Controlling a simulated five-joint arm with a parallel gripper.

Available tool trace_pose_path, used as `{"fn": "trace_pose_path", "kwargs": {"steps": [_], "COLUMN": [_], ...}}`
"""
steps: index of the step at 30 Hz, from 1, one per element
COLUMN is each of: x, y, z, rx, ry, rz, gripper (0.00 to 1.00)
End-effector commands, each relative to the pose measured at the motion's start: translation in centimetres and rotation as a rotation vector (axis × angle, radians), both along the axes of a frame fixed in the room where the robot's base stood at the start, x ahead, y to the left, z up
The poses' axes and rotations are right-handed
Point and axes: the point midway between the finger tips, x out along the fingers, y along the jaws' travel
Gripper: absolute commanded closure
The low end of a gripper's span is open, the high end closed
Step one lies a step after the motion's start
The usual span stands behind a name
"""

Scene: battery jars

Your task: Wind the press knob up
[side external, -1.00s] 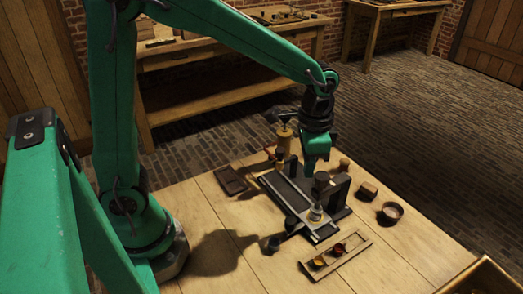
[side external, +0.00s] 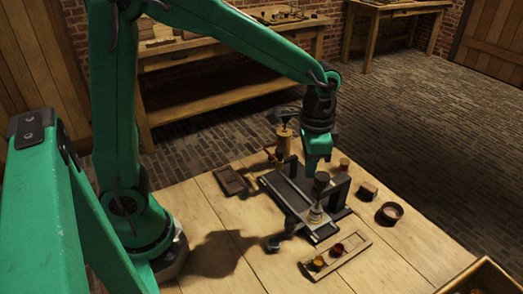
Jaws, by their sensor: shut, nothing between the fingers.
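The press (side external: 291,194) is a dark metal frame with a flat bed, standing on the wooden table. Its dark round knob (side external: 322,178) sits at the top, over a pale brass part (side external: 316,214) near the bed's right end. My gripper (side external: 313,172) points down just above and to the left of the knob. It is shut with nothing between its fingers. The fingertips are small and partly dark here, and I cannot tell whether they touch the knob.
A narrow wooden tray (side external: 346,254) with small amber jars lies in front of the press. A round dark bowl (side external: 389,213) and a small block (side external: 368,191) are at the right. A brass pump-like device (side external: 284,140) stands behind. A brown tray (side external: 231,182) lies at left.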

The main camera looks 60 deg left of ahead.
Motion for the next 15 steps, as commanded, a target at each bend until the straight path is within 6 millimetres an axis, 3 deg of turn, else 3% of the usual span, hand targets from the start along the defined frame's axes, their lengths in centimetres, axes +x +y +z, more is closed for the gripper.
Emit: {"fn": "trace_pose_path", "kwargs": {"steps": [15], "x": [-0.50], "y": [-0.71], "z": [0.02], "rx": [-0.002], "ry": [-0.005], "rz": [-0.003], "gripper": [1.00]}}
